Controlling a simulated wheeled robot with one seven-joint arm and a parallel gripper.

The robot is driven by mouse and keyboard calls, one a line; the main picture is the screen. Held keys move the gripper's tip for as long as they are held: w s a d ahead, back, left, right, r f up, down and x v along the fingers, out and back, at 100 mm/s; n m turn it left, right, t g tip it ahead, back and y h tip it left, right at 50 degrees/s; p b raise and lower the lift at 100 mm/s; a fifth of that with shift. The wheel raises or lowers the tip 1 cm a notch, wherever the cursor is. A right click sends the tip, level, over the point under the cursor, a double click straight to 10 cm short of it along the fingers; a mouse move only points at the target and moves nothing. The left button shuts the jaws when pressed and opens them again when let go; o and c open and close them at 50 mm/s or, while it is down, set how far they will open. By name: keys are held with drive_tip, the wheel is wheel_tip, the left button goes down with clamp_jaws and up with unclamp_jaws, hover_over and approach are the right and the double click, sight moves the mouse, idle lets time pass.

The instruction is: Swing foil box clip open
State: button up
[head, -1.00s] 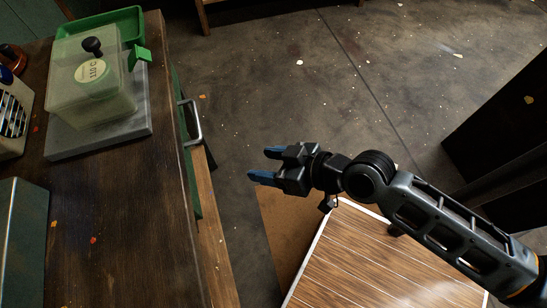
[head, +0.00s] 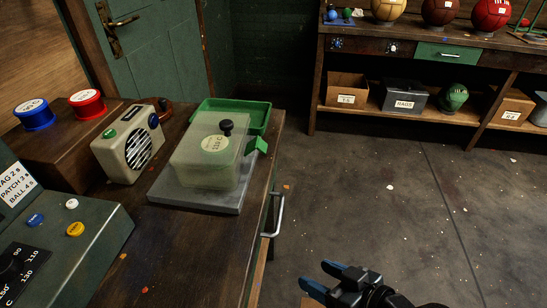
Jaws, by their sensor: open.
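The foil box (head: 205,160) is a translucent, pale box with a round label and a black knob on top. It sits on a grey slab (head: 180,195) on the wooden bench. A green clip (head: 257,147) sticks out at the box's right side. Whether the clip is latched is too small to tell. My gripper (head: 324,280) is at the bottom of the head view, with blue fingertips apart and nothing between them. It is to the right of the bench and well away from the clip.
A green tray (head: 258,114) stands behind the box. A radio (head: 128,143) and a control panel (head: 65,235) with buttons are to the left. A metal handle (head: 277,214) juts from the bench's right side.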

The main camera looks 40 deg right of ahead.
drive_tip(key=w+d+r+n+y, duration=0.1)
drive_tip(key=w+y, duration=0.1)
drive_tip(key=w, duration=0.5)
drive_tip(key=n+y+b, duration=0.3)
drive_tip(key=n+y, duration=0.7)
approach(263, 146)
drive_tip(key=x, duration=0.3)
drive_tip(key=shift+p+x, duration=0.55)
drive_tip(key=shift+x, duration=3)
drive_tip(key=shift+w, duration=0.1)
drive_tip(key=shift+c, duration=0.3)
drive_tip(key=c, duration=0.8)
drive_tip(key=shift+c, duration=0.2)
